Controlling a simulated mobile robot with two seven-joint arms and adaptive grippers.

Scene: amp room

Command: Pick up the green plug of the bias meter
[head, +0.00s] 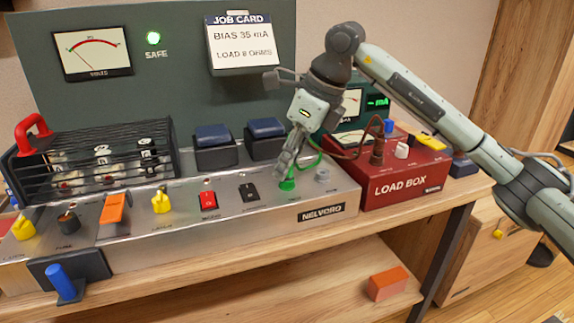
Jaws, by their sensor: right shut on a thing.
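My right gripper (284,175) reaches down from the upper right over the front of the amp chassis (330,190). Its fingers are shut on the green plug (288,185), which is at the chassis top, low between the fingertips. Whether the plug's lower end sits in a socket cannot be told. A green cable (318,153) curves from beside the gripper toward the bias meter (377,101), a dark green box with a lit "mA" display, partly hidden behind my arm. My left gripper is not in view.
A grey round jack (322,175) is just right of the plug. A black switch (249,192) and a red switch (208,200) are to the left. The red load box (400,180) stands right. Two dark blue-topped transformers (265,128) and a black tube cage (90,165) stand behind.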

